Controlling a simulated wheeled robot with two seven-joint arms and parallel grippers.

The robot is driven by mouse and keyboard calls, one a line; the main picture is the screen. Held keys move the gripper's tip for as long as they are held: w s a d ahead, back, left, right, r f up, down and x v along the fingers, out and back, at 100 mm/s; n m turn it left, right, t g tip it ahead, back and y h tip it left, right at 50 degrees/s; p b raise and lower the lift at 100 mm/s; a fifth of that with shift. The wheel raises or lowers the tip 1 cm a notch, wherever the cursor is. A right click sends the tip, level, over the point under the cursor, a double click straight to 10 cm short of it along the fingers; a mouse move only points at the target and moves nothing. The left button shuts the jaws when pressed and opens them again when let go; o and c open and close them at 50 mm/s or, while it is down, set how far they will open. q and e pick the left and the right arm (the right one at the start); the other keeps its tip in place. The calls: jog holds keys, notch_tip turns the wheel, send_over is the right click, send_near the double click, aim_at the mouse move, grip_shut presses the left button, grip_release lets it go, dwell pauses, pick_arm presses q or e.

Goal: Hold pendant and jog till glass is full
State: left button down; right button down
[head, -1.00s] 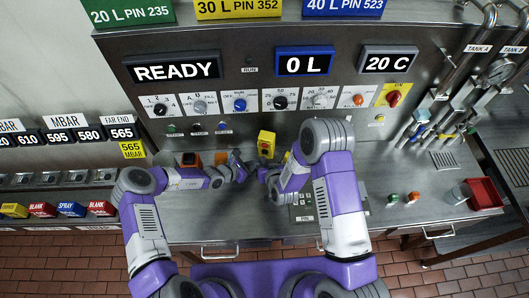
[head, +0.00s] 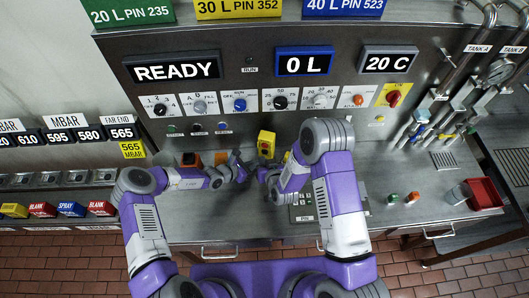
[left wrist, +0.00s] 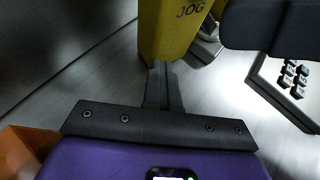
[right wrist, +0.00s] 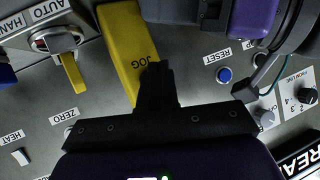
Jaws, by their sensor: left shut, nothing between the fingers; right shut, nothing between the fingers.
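The yellow pendant (head: 266,144), with a red button on its face, stands upright at the back of the steel counter. Its JOG lettering shows in the left wrist view (left wrist: 165,35) and the right wrist view (right wrist: 125,45). My left gripper (head: 239,162) is shut and empty, just left of the pendant; its fingers (left wrist: 162,80) point at the pendant's lower end. My right gripper (head: 265,172) is shut and empty in front of the pendant. Its fingertips (right wrist: 156,75) overlap the pendant's edge by JOG; I cannot tell if they touch.
The panel displays read READY (head: 172,72), 0 L (head: 304,64) and 20 C (head: 388,63), above a row of knobs. Taps (head: 425,118) are at the right. A keypad (head: 302,213) lies partly behind my right arm.

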jog(key=shift+w, duration=0.15)
dwell(0.4)
jog(key=shift+w+d, duration=0.15)
jog(key=shift+w, duration=0.1)
jog(key=shift+w+d, duration=0.2)
jog(key=shift+w, duration=0.35)
dwell(0.9)
jog(key=shift+s, duration=0.1)
dwell(2.5)
jog(key=shift+s+a, duration=0.35)
jog(key=shift+s, duration=0.55)
jog(key=shift+s+a, duration=0.3)
jog(key=shift+s, duration=0.5)
jog(key=shift+s+a, duration=0.25)
jog(key=shift+s, duration=0.5)
jog(key=shift+s+a, duration=0.3)
jog(key=shift+s, duration=0.5)
